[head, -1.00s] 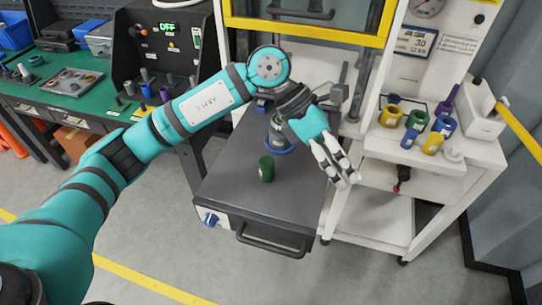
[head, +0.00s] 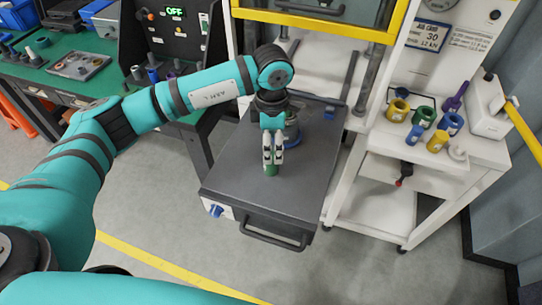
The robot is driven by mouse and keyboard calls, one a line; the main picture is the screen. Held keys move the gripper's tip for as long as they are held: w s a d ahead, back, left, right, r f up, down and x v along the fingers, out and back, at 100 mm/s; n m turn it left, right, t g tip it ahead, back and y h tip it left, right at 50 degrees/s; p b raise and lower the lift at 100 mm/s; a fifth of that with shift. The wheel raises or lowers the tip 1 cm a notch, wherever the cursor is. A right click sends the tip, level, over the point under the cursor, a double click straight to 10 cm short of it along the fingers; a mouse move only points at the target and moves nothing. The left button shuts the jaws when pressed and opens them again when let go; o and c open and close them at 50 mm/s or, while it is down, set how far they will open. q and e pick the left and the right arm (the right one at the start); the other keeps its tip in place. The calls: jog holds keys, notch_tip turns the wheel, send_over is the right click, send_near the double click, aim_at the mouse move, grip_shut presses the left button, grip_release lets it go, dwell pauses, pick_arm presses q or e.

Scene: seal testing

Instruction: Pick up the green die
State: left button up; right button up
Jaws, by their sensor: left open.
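The green die (head: 271,170) is a small dark green cylinder standing on the grey table top. In the head view only its lower part shows below my left gripper (head: 272,160). The left gripper points down at the die, with its pale fingers open and overlapping it in the picture. Whether the fingers touch it I cannot tell. My right gripper is out of view.
A white shelf (head: 462,171) at right carries several coloured dies, including another green one (head: 424,117). The front of the table top is clear.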

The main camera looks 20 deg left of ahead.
aim_at(272, 170)
pick_arm(q)
jog(key=shift+f, duration=0.55)
notch_tip(272, 170, down, 4)
jog(key=p, duration=0.3)
jog(key=shift+f, duration=0.6)
grip_shut()
